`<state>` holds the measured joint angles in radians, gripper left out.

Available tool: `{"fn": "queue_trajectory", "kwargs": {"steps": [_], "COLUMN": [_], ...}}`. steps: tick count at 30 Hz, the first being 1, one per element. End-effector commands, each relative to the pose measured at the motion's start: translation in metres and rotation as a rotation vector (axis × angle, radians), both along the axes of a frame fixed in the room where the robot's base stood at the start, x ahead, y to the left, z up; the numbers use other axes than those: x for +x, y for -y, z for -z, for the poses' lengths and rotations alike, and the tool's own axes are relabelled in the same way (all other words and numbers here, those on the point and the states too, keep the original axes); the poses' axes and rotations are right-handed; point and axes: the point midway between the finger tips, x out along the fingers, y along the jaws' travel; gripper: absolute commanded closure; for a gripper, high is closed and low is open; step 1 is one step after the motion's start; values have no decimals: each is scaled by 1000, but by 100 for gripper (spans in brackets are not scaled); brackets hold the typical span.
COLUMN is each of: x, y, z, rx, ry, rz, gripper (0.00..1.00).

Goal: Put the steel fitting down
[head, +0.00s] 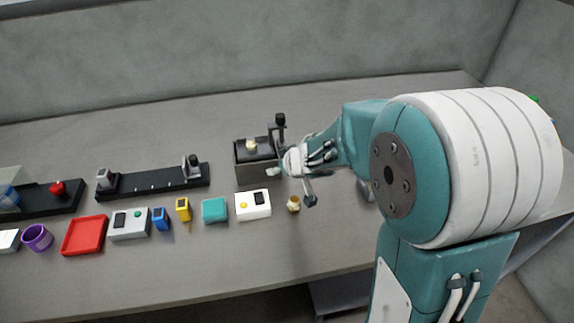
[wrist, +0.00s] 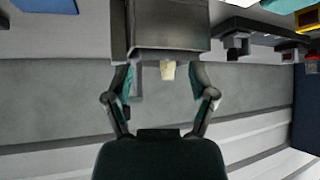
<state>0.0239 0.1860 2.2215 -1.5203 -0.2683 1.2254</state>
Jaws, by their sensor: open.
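I cannot clearly pick out a steel fitting in either view. A dark box-shaped holder (head: 243,156) stands at the back of the bench, with a small cream-coloured piece (head: 251,145) on top. My gripper (head: 287,165) is at the holder's right side, partly hidden by its own links. In the wrist view my gripper (wrist: 164,88) is open, its two fingers wide apart below a large dark block (wrist: 165,30). A cream piece (wrist: 168,70) and a narrow grey piece (wrist: 138,82) show between the fingers. I cannot tell whether a finger touches either.
A small brass-coloured fitting (head: 293,204) stands on the bench (head: 200,270) in front of my gripper.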

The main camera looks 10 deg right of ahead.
Motion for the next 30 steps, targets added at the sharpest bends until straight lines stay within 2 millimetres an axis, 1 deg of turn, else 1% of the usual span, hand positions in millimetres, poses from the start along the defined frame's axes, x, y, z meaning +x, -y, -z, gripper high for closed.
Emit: {"fn": "queue_trajectory", "kwargs": {"steps": [2,4,5,6,8,9,11,12,14,16,17,18,20,21,24,27,30], "x": [-1,-2,-4,-8,-19,-28,-45,-58,-79,-107,-119,-136,-162,-179,-219,-248,-264], "y": [0,8,14,23,40,51,65,73,83,90,91,91,88,84,69,53,43], "z": [-8,-24,-34,-48,-70,-82,-97,-106,-116,-124,-126,-128,-130,-130,-127,-125,-123], "rx": [-13,-41,-57,-83,-121,-145,-176,-191,-206,-214,-214,-209,-196,-181,-133,-85,-55], "ry": [18,55,73,99,128,137,138,130,106,64,40,8,-47,-84,-178,-244,-282], "rz": [14,59,87,130,207,255,324,367,422,472,489,504,514,512,477,424,380], "gripper": [27,27,27,27,27,27,27,27,27,27,27,27,27,27,27,27,27]}}
